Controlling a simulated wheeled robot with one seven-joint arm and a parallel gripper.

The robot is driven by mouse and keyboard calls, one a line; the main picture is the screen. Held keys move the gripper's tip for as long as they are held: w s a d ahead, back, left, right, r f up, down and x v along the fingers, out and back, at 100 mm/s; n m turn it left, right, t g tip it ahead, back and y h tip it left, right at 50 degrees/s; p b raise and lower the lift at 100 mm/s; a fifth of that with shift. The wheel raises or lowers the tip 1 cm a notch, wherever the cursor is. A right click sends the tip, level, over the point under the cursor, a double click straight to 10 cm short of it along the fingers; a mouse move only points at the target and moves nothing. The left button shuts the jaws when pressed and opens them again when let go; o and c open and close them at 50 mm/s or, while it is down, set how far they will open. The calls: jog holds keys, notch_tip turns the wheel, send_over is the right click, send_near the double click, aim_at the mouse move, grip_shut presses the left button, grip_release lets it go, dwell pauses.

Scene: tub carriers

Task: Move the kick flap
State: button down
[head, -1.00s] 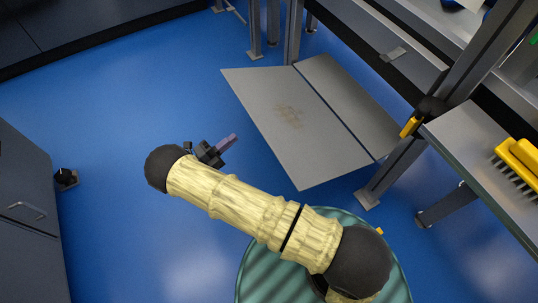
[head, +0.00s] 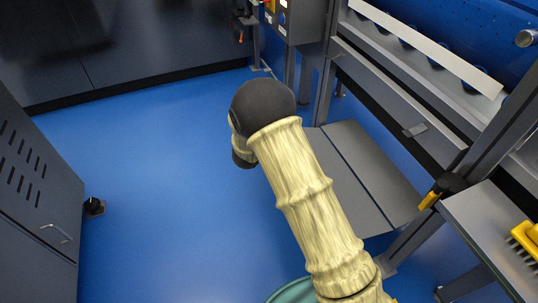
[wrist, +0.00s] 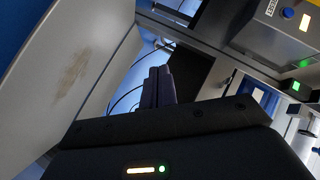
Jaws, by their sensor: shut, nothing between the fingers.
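The kick flap (head: 358,205) is a flat grey panel low under the machine frame, beside a narrower grey panel (head: 378,165). In the head view my arm covers much of it. In the wrist view the flap (wrist: 70,65) fills the left side, with a brown scuff mark on its face. My gripper (wrist: 157,88) shows there with its dark fingers together and empty, to the right of the flap's edge. I see a gap in the picture between fingers and flap; contact is not visible. In the head view my arm hides the gripper.
Grey machine posts and a side shelf (head: 490,225) with a yellow brush (head: 526,238) stand at the right. A control box (head: 298,18) is at the back. A grey cabinet (head: 35,190) stands left. Blue floor (head: 165,190) is clear between.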

jog(key=s+d+r+n+g+y+p, duration=0.1)
jog(key=s+d+r+n+g+y, duration=0.15)
jog(key=d+r+n+y, duration=0.35)
jog(key=s+d+r+n+g+p, duration=0.1)
jog(key=s+d+r+n+g, duration=0.1)
jog(key=s, duration=0.7)
jog(key=s+d+r+n+g+p, duration=0.1)
jog(key=s+d+r+n+g, duration=0.1)
jog(key=s, duration=0.7)
jog(key=s+d+r+n+g+p, duration=0.1)
jog(key=s+d+r+n+g, duration=0.2)
jog(key=s, duration=0.7)
jog(key=d+n, duration=0.2)
jog(key=n, duration=0.1)
jog(key=shift+d+r+n, duration=0.2)
jog(key=shift+d+n, duration=0.1)
jog(key=shift+d, duration=0.1)
jog(key=shift+w, duration=0.1)
